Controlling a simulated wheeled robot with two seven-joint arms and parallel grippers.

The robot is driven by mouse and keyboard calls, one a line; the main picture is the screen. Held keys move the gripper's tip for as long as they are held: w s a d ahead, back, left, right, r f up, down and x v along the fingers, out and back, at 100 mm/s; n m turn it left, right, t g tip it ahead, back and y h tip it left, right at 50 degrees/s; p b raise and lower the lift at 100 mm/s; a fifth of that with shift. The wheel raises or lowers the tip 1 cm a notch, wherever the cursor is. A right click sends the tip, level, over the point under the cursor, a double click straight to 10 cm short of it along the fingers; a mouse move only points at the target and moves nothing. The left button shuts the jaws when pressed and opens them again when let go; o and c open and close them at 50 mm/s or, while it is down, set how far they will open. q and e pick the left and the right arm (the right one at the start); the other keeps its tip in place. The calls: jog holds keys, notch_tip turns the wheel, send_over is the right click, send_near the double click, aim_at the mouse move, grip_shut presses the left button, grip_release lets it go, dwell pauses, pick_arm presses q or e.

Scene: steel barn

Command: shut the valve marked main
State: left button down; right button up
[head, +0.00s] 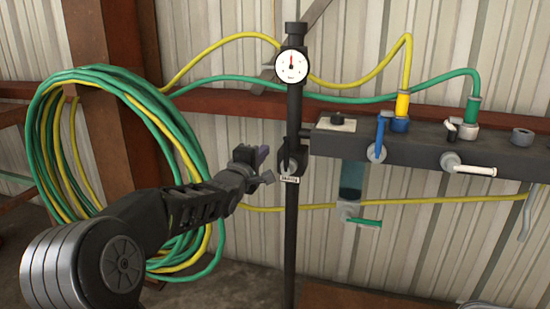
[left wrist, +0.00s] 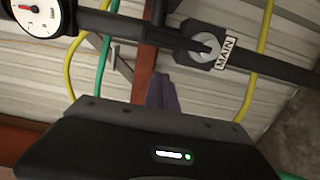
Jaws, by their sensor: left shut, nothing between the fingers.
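The valve marked main (head: 290,160) sits on the dark upright pipe below the gauge, with a small white tag (head: 289,179) under it. In the left wrist view the valve body (left wrist: 188,55) has a round grey hub, and its tag (left wrist: 226,52) reads MAIN. A short dark handle seems to lie at the hub; its exact angle is hard to tell. My left gripper (head: 262,156) is just left of the valve, apparently apart from it. Its purple fingers (left wrist: 161,92) are shut and empty. My right gripper is not in view.
A round gauge (head: 291,66) is above the valve. A dark manifold (head: 420,147) at right carries a blue lever (head: 380,137) and a white lever (head: 475,170). A green-handled drain valve (head: 365,222) hangs below it. Coiled hoses (head: 55,110) hang at left.

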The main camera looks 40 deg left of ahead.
aim_at(287, 156)
pick_arm(q)
jog(key=shift+w+d, duration=0.35)
jog(key=shift+d, duration=0.45)
jog(key=shift+w+d, duration=0.35)
jog(key=shift+d, duration=0.45)
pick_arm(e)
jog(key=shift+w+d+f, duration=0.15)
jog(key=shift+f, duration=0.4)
